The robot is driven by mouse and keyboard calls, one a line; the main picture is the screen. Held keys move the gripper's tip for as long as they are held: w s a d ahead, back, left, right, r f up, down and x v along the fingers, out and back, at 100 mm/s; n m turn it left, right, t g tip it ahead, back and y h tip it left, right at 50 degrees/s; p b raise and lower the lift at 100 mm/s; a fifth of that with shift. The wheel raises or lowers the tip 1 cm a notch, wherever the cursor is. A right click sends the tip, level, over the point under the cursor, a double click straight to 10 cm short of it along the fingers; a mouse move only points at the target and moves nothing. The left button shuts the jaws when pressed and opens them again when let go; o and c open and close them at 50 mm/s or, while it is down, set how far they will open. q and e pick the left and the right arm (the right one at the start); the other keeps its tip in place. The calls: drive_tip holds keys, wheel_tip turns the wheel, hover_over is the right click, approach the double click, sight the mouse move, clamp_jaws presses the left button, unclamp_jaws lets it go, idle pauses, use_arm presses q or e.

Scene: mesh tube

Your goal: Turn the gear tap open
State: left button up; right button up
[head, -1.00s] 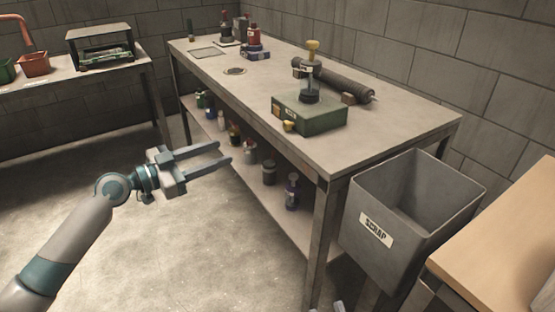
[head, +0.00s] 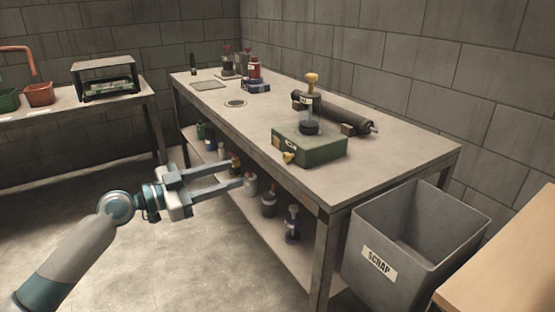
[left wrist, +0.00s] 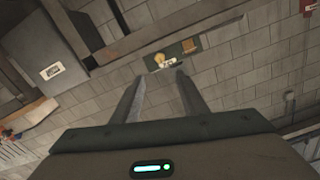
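A green box (head: 309,148) stands on the near part of the workbench. It carries a clear cylinder with a yellow knob (head: 312,79) on top. A small yellow tap (head: 289,157) sits low on the box's front face; which way it is turned is too small to tell. In the left wrist view the box (left wrist: 187,46) and the tap (left wrist: 159,58) show beyond my fingertips. My left gripper (head: 236,174) is open and empty, in front of the bench's long side and left of the box, clear of the tap. My right gripper is not in view.
The workbench (head: 390,165) has a lower shelf with several bottles. A dark roller (head: 335,110) lies behind the box. A grey scrap bin (head: 380,262) stands at the bench's near end, beside a wooden surface (head: 510,255). The floor left of the bench is clear.

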sight(285, 158)
use_arm(q)
drive_tip(key=p+x, duration=0.1)
drive_tip(key=x, duration=1.2)
drive_tip(key=shift+x, duration=0.75)
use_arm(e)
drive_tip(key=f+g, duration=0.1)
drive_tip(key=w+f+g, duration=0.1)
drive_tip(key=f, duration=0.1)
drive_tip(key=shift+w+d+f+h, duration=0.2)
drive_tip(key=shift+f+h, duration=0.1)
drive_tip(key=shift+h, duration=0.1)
use_arm(q)
drive_tip(key=shift+f, duration=0.1)
clamp_jaws()
